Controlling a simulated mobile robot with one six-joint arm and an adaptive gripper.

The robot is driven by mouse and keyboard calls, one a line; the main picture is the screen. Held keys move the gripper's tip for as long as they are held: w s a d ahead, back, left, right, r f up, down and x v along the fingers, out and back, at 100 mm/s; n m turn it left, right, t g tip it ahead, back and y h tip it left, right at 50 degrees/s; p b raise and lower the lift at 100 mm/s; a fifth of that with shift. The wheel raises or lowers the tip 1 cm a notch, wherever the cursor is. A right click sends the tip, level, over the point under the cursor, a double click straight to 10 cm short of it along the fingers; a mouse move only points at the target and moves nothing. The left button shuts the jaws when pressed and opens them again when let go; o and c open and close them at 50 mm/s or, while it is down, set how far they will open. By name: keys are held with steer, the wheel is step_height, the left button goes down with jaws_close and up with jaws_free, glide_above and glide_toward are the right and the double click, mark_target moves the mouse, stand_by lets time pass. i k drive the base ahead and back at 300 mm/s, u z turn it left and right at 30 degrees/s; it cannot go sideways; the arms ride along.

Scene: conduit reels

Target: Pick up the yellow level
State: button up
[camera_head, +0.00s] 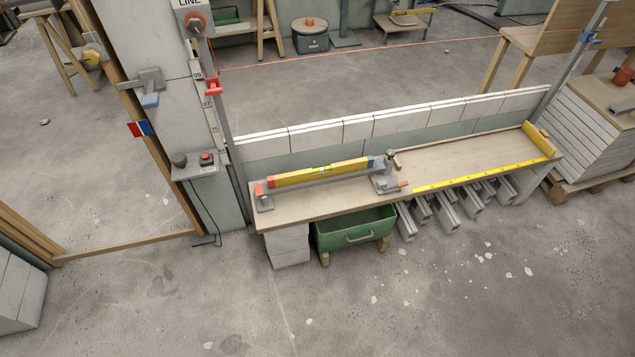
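The yellow level (345,168) lies along the left half of a long wooden plank bench (455,160). It is a long yellow bar with a pale vial window near its middle. It has a red-orange end on the left and a dark blue end on the right. Its left end is by a grey block with a red top (263,198). Its right end is by a grey metal clamp-like tool (386,183). I cannot tell whether it touches the board or rests on these pieces. My gripper is not in view.
A low white block wall (400,122) runs behind the bench. A green bin (352,235) and grey profiles (445,215) are below. A yellow tape (480,178) lies along the right front edge. The front floor is open.

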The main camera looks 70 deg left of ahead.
mark_target(365, 163)
steer(key=k, duration=1.5)
steer(key=u, duration=2.2)
steer(key=i, duration=0.8)
steer(key=z, duration=0.15)
